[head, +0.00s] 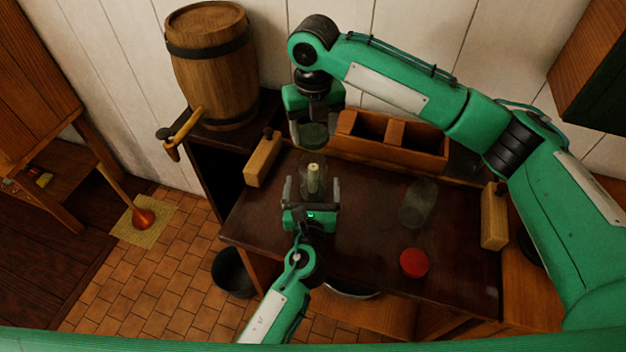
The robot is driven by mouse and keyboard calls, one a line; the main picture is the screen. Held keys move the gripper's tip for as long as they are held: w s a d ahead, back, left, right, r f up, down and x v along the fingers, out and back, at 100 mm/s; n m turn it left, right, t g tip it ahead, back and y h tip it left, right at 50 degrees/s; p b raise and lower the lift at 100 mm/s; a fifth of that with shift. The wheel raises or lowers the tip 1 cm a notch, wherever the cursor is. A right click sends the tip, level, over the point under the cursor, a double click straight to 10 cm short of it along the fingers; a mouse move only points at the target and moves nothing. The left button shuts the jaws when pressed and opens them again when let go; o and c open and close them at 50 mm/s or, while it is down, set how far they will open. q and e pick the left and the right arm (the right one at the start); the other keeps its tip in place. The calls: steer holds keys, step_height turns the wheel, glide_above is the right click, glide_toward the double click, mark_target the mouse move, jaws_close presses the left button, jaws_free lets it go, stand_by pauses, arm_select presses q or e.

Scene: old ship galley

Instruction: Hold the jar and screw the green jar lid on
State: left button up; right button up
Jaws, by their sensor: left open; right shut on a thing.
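A clear glass jar (313,168) with something pale inside stands on the dark table. My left gripper (312,188) is open, its fingers on either side of the jar; I cannot tell if they touch it. The green jar lid (313,137) is between the fingers of my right gripper (314,132), which is shut on it. In the picture the lid is just beyond the jar and looks apart from it; its height above the table is hard to judge.
A second glass jar (418,204) and a red lid (414,263) are on the dark table (365,245) to the right. A wooden box with compartments (417,158) stands along the back. Wooden blocks (263,160) (494,217) sit near both sides.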

mark_target(313, 155)
arm_select(q)
steer(key=shift+w+d, duration=0.15)
steer(key=shift+w, duration=2.4)
steer(key=c, duration=1.5)
arm_select(e)
steer(key=shift+f, duration=2.5)
steer(key=shift+f, duration=0.9)
steer(key=shift+f, duration=0.55)
